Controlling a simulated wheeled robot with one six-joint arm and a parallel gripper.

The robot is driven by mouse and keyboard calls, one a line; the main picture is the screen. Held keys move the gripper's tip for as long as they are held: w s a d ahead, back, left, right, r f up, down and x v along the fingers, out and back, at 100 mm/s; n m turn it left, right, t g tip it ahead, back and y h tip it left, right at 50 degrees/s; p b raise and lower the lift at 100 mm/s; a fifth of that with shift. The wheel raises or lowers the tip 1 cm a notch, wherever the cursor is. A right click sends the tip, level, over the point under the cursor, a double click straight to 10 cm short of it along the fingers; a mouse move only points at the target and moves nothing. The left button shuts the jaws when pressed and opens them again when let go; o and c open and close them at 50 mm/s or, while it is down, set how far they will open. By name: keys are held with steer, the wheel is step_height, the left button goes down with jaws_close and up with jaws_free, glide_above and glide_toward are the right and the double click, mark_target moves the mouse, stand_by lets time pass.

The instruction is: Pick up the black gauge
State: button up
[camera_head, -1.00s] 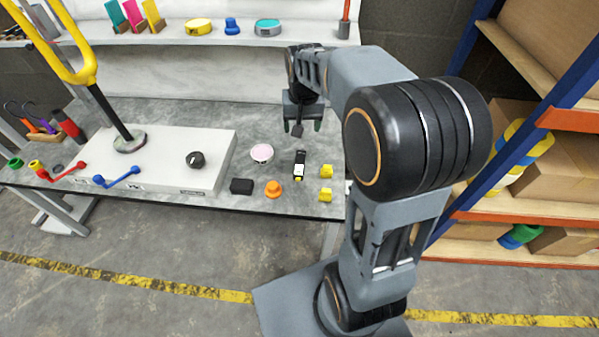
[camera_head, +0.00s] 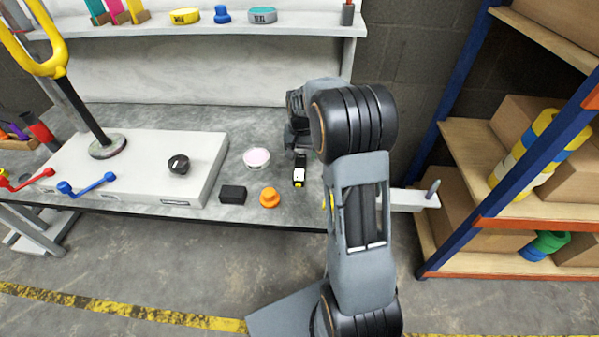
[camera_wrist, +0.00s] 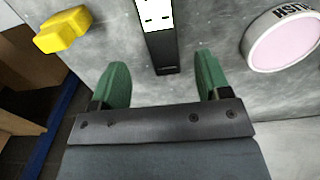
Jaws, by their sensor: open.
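The black gauge (camera_head: 299,175) is a slim dark bar with a white face and a yellow end, lying on the grey bench top. In the wrist view the gauge (camera_wrist: 165,50) lies upright in the picture, its far part cut off by the top edge. My gripper (camera_wrist: 161,62) is open, with one green finger to each side of the gauge's black near end. The fingers do not appear to touch it. In the head view my arm hides most of the gripper.
A pink-topped round tin (camera_head: 256,158) lies left of the gauge, with an orange knob (camera_head: 269,197) and black block (camera_head: 232,194) nearer the front edge. A yellow piece (camera_wrist: 63,30) lies on the other side. A shelf rack (camera_head: 470,135) stands right of the bench.

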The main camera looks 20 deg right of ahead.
mark_target(300, 165)
steer(key=shift+a+f+b, duration=0.1)
steer(key=shift+f+b, duration=1.25)
steer(key=shift+f, duration=1.6)
steer(key=shift+c, duration=0.3)
steer(key=shift+r, duration=0.1)
steer(key=c, duration=1)
steer(key=shift+w, duration=0.1)
steer(key=shift+c, duration=0.2)
steer(key=shift+r, duration=0.5)
step_height(300, 165, up, 2)
steer(key=shift+r+p, duration=0.1)
steer(key=shift+p, duration=0.6)
steer(key=s+a+r+p, duration=0.1)
steer(key=r, duration=0.1)
steer(key=s+a+r, duration=0.1)
steer(key=r, duration=0.1)
steer(key=s+a+r+p, duration=0.1)
steer(key=a+r, duration=0.1)
steer(key=shift+s+r+p, duration=0.25)
steer(key=shift+s+p, duration=0.1)
steer(key=shift+s, duration=0.05)
steer(key=s+a+r+p, duration=0.2)
steer(key=s+a+r, duration=0.1)
steer(key=s+a, duration=0.2)
steer(key=shift+s+a+r, duration=0.15)
steer(key=shift+s+a, duration=0.25)
steer(key=shift+a, duration=0.25)
